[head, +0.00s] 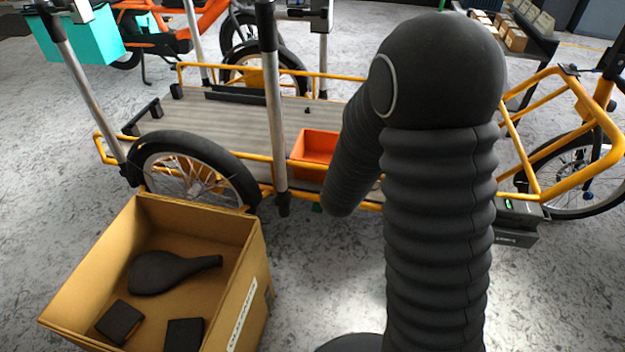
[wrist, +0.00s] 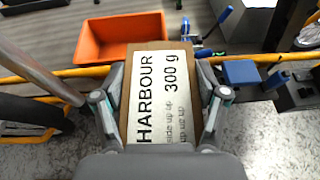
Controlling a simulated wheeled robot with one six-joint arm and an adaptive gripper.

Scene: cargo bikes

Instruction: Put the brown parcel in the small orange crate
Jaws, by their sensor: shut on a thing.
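The brown parcel (wrist: 165,125) has a white label reading "HARBOUR 300 g" and shows in the wrist view. My gripper (wrist: 166,92) is shut on it, with one finger on each side. The small orange crate (wrist: 105,36) lies just beyond the parcel, up and to the left in the wrist view. In the head view the orange crate (head: 315,150) sits on the grey deck of the yellow cargo bike, partly hidden behind my arm. Its visible inside looks empty. My gripper and the parcel are hidden behind my arm in the head view.
The yellow-framed bike deck (head: 215,122) has rails and a near wheel (head: 190,175). A cardboard box (head: 150,205) holding a black saddle and dark blocks stands at lower left. A teal crate (head: 80,38) is at upper left. Blue-handled tools (wrist: 222,20) lie right of the orange crate.

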